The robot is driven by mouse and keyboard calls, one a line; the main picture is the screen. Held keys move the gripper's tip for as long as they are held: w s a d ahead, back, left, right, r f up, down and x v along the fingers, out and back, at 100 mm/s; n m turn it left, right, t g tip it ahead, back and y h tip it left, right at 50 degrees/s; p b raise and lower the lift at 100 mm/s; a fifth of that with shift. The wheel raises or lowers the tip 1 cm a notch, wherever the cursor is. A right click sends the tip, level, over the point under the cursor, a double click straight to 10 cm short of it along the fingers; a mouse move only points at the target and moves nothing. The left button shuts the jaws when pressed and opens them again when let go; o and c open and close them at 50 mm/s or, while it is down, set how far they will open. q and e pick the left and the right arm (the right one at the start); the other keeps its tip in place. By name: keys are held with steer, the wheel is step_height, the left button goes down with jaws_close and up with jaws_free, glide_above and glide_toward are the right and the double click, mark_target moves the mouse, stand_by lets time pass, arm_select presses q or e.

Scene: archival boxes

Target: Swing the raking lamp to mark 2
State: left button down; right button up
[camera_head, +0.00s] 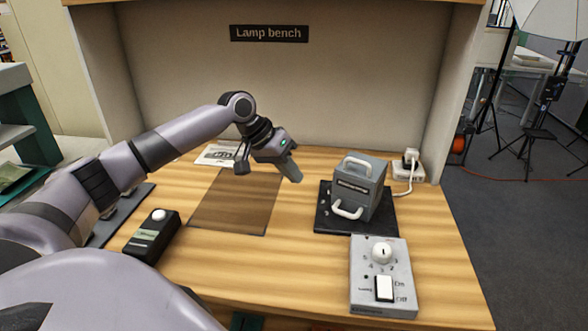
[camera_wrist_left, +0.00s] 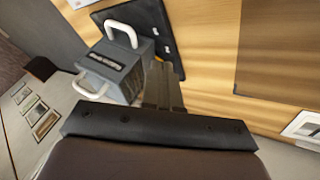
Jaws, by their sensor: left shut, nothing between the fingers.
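My left gripper (camera_head: 294,177) hangs above the bench, left of a grey box with two white handles, apart from it. Its fingers are together and empty; they also show in the left wrist view (camera_wrist_left: 164,85). The grey box (camera_head: 370,178) has a dark label and stands on a black pad (camera_head: 325,222); it also shows in the left wrist view (camera_wrist_left: 112,66). I cannot tell for sure that it is the raking lamp. A control box (camera_head: 365,265) in front has a white numbered dial (camera_head: 382,252) and a white On/Off switch (camera_head: 384,288). My right gripper is out of view.
A brown mat (camera_head: 232,205) lies mid-bench. A dark box with a white button (camera_head: 150,236) stands at the left. A white card (camera_head: 216,154) lies behind. A plug and socket strip (camera_head: 408,165) are at the back right. The bench has side walls and a back panel.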

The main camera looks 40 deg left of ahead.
mark_target(354, 201)
arm_select(q)
steer(key=x, duration=0.6)
steer(key=d, duration=0.3)
steer(key=shift+w+d+f+p, duration=0.1)
steer(key=shift+w+f+p, duration=0.2)
steer(key=shift+f, duration=0.05)
steer(key=shift+w+d+f, duration=0.1)
steer(key=shift+d+f, duration=0.05)
steer(key=shift+d, duration=0.25)
steer(key=shift+w, duration=0.1)
